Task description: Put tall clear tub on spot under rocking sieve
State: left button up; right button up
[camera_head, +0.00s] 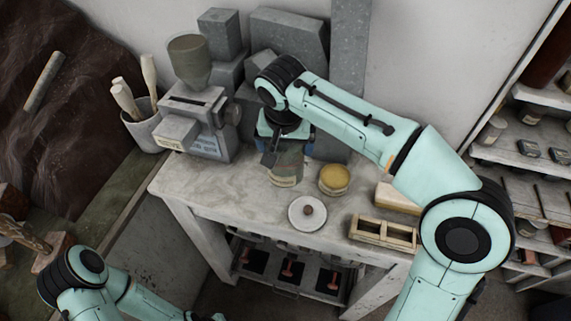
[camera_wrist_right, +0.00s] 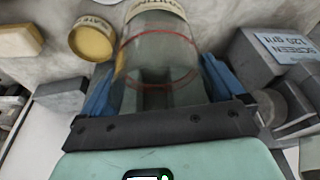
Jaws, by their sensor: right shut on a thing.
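The tall clear tub (camera_head: 287,165) is see-through, with a pale label at its lower end, on or just above the bench top; I cannot tell which. In the right wrist view the tub (camera_wrist_right: 160,50) shows a red line around its wall. My right gripper (camera_head: 285,138) is shut on it from above and behind, blue pads (camera_wrist_right: 222,76) on both sides. The grey machine with a hopper (camera_head: 200,118), likely the rocking sieve, stands to the left; its labelled box also shows in the wrist view (camera_wrist_right: 282,55). The spot under it cannot be made out.
A tool pot (camera_head: 146,128) stands left of the machine. Grey blocks (camera_head: 288,40) stand behind. The bench front-left is clear.

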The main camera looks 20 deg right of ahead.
jog(key=shift+s+f, duration=0.2)
jog(key=shift+f, duration=0.5)
jog(key=shift+w+f, duration=0.2)
jog(key=shift+f, duration=0.25)
jog(key=x, duration=0.2)
jog(key=b+x, duration=0.1)
jog(key=shift+s+a+f, duration=0.15)
jog(key=shift+s+f, duration=0.1)
jog(key=shift+f, duration=0.1)
jog(key=shift+s+f, duration=0.1)
jog(key=shift+s, duration=0.05)
jog(key=shift+f, duration=0.25)
jog(key=o, duration=0.8)
jog(key=shift+r, duration=0.1)
